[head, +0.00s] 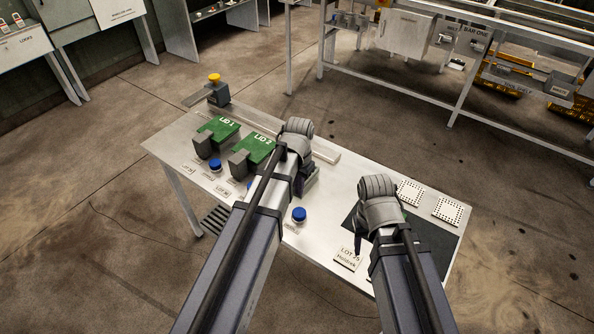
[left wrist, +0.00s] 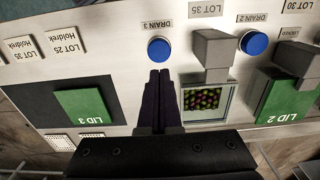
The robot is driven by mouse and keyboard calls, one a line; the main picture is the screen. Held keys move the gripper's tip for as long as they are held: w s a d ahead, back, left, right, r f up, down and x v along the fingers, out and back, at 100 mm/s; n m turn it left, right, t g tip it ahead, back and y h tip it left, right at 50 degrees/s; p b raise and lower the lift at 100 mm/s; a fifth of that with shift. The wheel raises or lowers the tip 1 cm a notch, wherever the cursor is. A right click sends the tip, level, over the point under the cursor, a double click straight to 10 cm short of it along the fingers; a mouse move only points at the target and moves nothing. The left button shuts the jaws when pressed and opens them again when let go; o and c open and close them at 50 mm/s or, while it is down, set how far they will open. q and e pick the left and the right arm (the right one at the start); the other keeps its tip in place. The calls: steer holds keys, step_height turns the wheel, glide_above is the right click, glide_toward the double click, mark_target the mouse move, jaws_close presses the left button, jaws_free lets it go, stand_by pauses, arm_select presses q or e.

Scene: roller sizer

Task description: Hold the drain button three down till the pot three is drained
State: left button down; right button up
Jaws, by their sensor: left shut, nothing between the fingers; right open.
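The blue drain button three (left wrist: 159,50) sits on the metal table beside its label "DRAIN 3" (left wrist: 155,24); it also shows in the head view (head: 299,214). My left gripper (left wrist: 160,73) is shut and empty, its fingertips just short of the button in the picture. I cannot tell its height above the table. An open pot (left wrist: 204,98) beside the fingers holds several green and dark red balls; it looks like pot three. A green plate marked "LID 3" (left wrist: 80,105) lies on a dark mat. My right gripper (head: 359,236) is open near the mat, partly hidden by its arm.
Green lids one (head: 219,127) and two (head: 253,150) are on the left of the table. Another blue button, drain two (left wrist: 253,43), is nearby. White perforated plates (head: 447,210) and a "LOT 25" tag (head: 347,259) lie at the right. A yellow knob (head: 214,78) stands at the far left corner.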

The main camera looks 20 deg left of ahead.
arm_select(q)
step_height(320, 180, up, 2)
steer(key=shift+r+p, duration=0.25)
steer(key=shift+p, duration=0.45)
steer(key=s+d+f+y+b, duration=0.1)
steer(key=s+d, duration=0.9)
steer(key=s, duration=0.4)
steer(key=shift+s, duration=0.25)
